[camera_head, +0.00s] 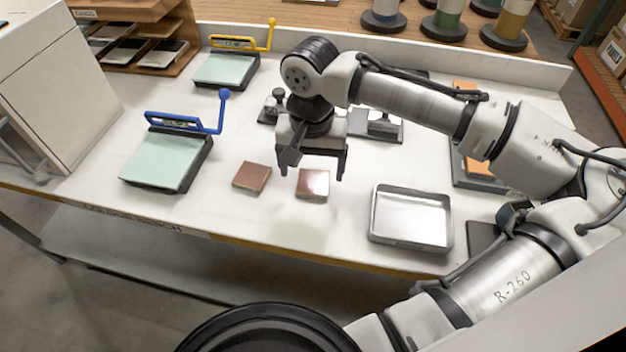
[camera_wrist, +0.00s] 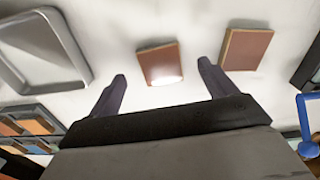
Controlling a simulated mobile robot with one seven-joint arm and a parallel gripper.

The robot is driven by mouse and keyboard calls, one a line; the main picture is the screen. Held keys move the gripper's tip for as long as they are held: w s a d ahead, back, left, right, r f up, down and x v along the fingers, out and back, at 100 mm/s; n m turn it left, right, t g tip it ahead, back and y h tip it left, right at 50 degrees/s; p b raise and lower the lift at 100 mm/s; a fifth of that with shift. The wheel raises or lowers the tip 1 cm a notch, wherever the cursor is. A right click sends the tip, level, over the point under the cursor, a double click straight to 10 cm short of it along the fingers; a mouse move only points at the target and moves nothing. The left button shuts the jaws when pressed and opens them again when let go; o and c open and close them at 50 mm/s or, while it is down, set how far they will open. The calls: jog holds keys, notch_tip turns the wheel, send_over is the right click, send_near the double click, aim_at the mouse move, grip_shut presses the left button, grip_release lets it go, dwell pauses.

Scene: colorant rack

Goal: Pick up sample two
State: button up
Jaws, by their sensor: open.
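Two flat square reddish-brown samples lie on the white bench, with no readable label to tell which is sample two. One sample (camera_head: 251,177) is on the left in the head view; the other sample (camera_head: 313,184) is to its right and has a bright glare. My gripper (camera_head: 311,172) is open and empty, pointing down above the bench near the right sample. In the wrist view, that glossy sample (camera_wrist: 160,62) shows between and just beyond the fingertips of my gripper (camera_wrist: 162,71). The other sample (camera_wrist: 246,49) lies outside the right finger.
A metal tray (camera_head: 447,245) stands to the right of the samples. Small dark fixtures (camera_head: 376,128) stand behind my gripper. The bench in front of the samples is clear.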

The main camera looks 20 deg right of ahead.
aim_at(313, 185)
jog(key=shift+w+d+f+p, duration=0.1)
jog(key=shift+f+p, duration=0.15)
jog(key=shift+f, duration=0.85)
jog(key=shift+w+d+f+p, duration=0.1)
jog(key=shift+f+p, duration=0.1)
jog(key=shift+f, duration=0.9)
jog(key=c, duration=1.1)
jog(key=shift+r, duration=0.1)
jog(key=shift+r+b, duration=1.1)
jog(key=shift+r, duration=8.85)
